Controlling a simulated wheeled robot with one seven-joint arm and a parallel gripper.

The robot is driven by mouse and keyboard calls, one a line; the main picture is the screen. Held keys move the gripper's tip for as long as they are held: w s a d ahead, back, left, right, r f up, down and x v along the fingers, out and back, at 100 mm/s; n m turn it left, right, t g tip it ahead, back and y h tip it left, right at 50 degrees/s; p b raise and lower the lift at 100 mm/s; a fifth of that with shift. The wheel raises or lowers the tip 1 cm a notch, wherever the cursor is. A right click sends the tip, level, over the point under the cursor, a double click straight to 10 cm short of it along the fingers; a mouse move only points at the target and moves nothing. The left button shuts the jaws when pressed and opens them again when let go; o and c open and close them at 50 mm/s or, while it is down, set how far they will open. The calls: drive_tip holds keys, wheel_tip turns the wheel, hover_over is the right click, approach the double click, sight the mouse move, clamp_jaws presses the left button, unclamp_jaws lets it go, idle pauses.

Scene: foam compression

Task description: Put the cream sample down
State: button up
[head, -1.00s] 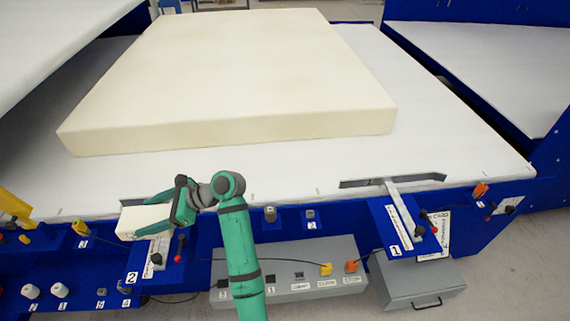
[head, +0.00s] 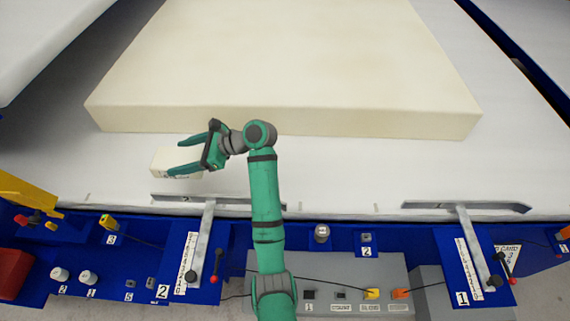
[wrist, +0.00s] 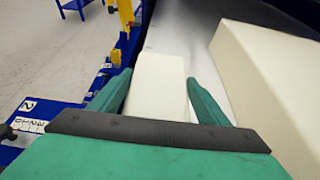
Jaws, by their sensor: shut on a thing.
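The cream sample (head: 161,160) is a small pale block over the white table top (head: 330,170), in front of the big foam block. My gripper (head: 178,153) is shut on it, with one green finger on each side. In the wrist view the sample (wrist: 160,82) points away between the two fingers (wrist: 160,98). It looks level. I cannot tell whether its underside touches the table top. The fingers and palm hide part of it.
A large cream foam block (head: 290,70) fills the back of the table. Slots with metal levers (head: 203,240) line the front edge, above a blue panel (head: 130,260) with knobs and a grey box (head: 350,280). White surface is free around the sample.

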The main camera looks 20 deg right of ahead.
drive_tip(key=d+f, duration=0.3)
drive_tip(key=d, duration=0.1)
drive_tip(key=w+d+f, duration=0.1)
drive_tip(key=d+f, duration=0.2)
drive_tip(key=d, duration=0.1)
drive_tip(key=d+f, duration=0.2)
drive_tip(key=d, duration=0.2)
drive_tip(key=shift+w+d+f, duration=0.25)
drive_tip(key=shift+d+f, duration=0.65)
drive_tip(key=shift+f, duration=1.6)
drive_tip(key=o, duration=1)
drive_tip(key=shift+f, duration=0.1)
